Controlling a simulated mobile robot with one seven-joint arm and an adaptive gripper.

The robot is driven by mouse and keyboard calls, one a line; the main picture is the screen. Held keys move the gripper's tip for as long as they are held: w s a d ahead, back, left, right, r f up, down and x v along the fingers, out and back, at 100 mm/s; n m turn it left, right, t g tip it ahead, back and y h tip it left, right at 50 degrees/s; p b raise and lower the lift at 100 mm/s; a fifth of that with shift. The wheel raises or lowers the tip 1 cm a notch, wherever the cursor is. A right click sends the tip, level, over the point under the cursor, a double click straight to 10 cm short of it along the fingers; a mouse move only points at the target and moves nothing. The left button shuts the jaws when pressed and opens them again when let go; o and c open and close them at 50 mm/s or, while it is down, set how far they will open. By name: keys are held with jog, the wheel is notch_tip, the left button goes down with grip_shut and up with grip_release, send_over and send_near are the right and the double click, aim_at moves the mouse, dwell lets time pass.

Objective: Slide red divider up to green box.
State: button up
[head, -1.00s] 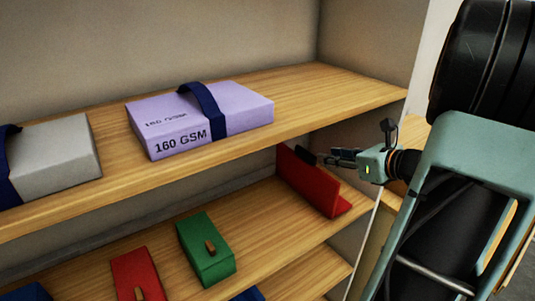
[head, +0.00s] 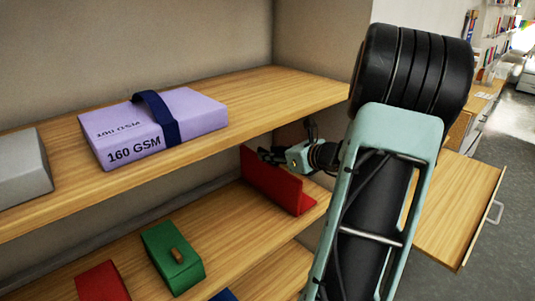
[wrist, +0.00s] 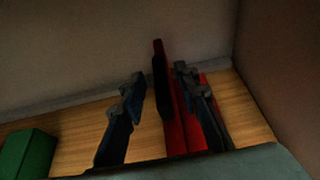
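The red divider (head: 268,186) stands upright on the middle shelf near its right end, with a foot along its base. The green box (head: 172,262) sits on the same shelf to the left, with bare shelf between them. My gripper (head: 268,156) is at the top edge of the divider, under the upper shelf. In the wrist view my gripper (wrist: 160,88) is open, and the divider (wrist: 176,118) shows between its two fingers. The right finger overlaps part of the divider; I cannot tell whether it touches. The green box (wrist: 28,155) shows at the lower left there.
The upper shelf (head: 255,95) hangs close above my gripper and holds a purple paper pack (head: 200,112) and a grey pack (head: 22,170). A red box (head: 102,282) lies left of the green box. The unit's side wall (wrist: 280,75) is close on the right.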

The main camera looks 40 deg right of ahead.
jog(key=shift+x, duration=0.9)
jog(key=shift+c, duration=0.3)
grip_shut()
